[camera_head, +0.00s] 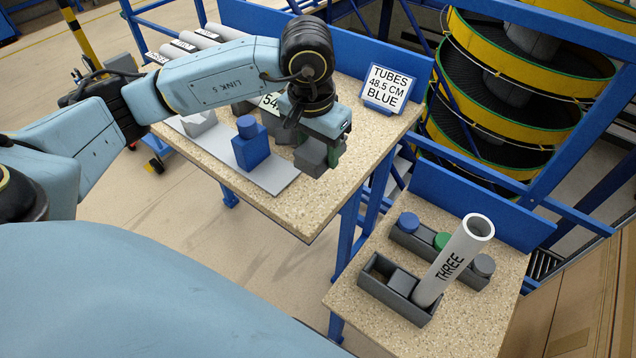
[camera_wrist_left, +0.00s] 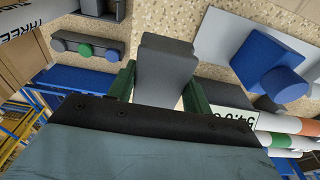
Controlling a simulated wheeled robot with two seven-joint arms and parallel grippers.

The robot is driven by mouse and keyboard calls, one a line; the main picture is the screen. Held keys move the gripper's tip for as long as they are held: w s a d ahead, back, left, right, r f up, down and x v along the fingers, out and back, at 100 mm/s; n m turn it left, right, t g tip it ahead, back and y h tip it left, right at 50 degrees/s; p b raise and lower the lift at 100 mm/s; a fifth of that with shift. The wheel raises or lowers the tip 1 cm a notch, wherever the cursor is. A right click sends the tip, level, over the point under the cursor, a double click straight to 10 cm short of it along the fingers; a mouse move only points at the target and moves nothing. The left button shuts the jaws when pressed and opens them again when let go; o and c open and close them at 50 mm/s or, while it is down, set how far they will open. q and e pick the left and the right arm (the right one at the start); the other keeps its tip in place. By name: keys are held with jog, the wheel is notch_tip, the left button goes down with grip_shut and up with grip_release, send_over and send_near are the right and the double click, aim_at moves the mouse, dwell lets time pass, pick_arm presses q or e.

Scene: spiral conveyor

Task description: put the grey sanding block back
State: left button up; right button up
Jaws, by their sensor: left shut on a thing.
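My left gripper (camera_head: 318,138) is shut on a grey block (camera_head: 311,156) above the speckled table, near the right end of a light grey mat (camera_head: 275,178). In the left wrist view the grey block (camera_wrist_left: 166,62) sits between the green fingers of the gripper (camera_wrist_left: 160,88). Whether it touches the table cannot be told. A blue block with a round knob (camera_head: 251,152) stands on the mat to the left, and a paler grey block (camera_head: 199,122) stands farther left. My right gripper is not in view.
A lower table at the right holds a dark open bin (camera_head: 372,283) with a tube marked THREE (camera_head: 455,262) leaning in it. Behind the bin is a rail with blue, green and grey knobs (camera_head: 408,222). A sign (camera_head: 386,88) stands at the upper table's back edge.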

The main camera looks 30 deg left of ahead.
aim_at(318, 188)
pick_arm(q)
notch_tip(318, 188, down, 3)
jog(key=shift+r, duration=0.1)
notch_tip(318, 188, down, 5)
jog(key=shift+f+b, duration=0.1)
jog(key=shift+b, duration=0.4)
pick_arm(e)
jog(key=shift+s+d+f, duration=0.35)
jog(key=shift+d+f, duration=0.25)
pick_arm(q)
jog(key=shift+f, duration=0.2)
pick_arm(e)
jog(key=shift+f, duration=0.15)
pick_arm(q)
jog(key=o, duration=1)
jog(key=shift+a+f+b, duration=0.1)
jog(key=shift+b, duration=0.2)
